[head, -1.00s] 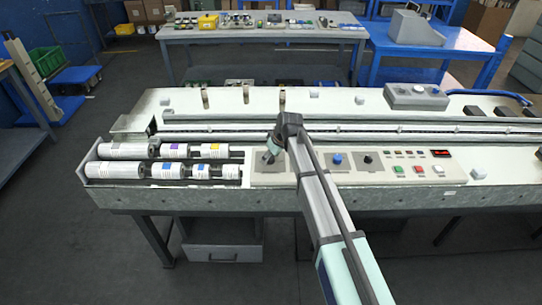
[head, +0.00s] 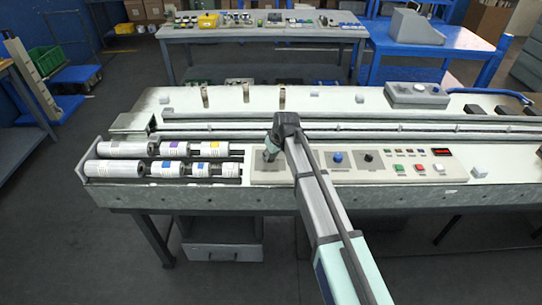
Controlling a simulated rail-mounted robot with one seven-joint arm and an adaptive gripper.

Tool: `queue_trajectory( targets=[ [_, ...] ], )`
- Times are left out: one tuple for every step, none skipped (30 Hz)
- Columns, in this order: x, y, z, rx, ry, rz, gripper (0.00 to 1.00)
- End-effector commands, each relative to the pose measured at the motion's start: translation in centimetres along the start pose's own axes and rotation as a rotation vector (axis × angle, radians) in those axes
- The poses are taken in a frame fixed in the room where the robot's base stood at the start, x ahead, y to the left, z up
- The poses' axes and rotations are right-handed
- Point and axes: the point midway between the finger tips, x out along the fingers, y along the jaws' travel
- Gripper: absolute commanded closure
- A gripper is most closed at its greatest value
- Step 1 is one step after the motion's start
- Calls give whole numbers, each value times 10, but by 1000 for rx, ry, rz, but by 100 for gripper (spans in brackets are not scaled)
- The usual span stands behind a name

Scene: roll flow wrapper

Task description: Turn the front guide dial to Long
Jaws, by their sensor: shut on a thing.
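The long pale control panel (head: 318,178) runs along the front of the wrapper. My gripper (head: 269,156) points down at the left part of this panel. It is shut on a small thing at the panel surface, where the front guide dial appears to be. The fingers and wrist hide most of that dial, so its pointer and the Long mark cannot be read. A blue knob (head: 337,158) and a black knob (head: 369,157) stand farther right on the panel, apart from my gripper.
Printed rolls (head: 165,149) lie in two rows in the left bay. Right of the knobs are a green button (head: 398,169), a red button (head: 419,168) and a small red display (head: 441,152). A long rail (head: 340,128) runs behind the panel. A grey box (head: 416,95) stands behind it.

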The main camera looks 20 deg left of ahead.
Motion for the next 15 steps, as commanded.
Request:
queue_trajectory(
  targets=[
    [2,-1,1,32,-1,15,97],
    [2,-2,1,55,0,24,97],
    [2,-2,1,87,-1,37,97],
    [2,-2,2,112,-1,48,97],
    [2,-2,2,138,-1,58,97],
    [2,-2,2,173,-1,73,97],
    [2,-2,1,199,-1,83,97],
    [2,-2,1,225,-1,95,97],
    [2,-3,1,260,-1,109,97],
    [2,-3,1,286,-1,120,97],
    [2,-3,1,312,-1,131,97],
    [2,-3,1,347,-1,146,97],
    [2,-3,0,373,-1,156,97],
    [2,-3,0,399,-1,167,97],
    [2,-3,0,434,-1,182,97]
  ],
)
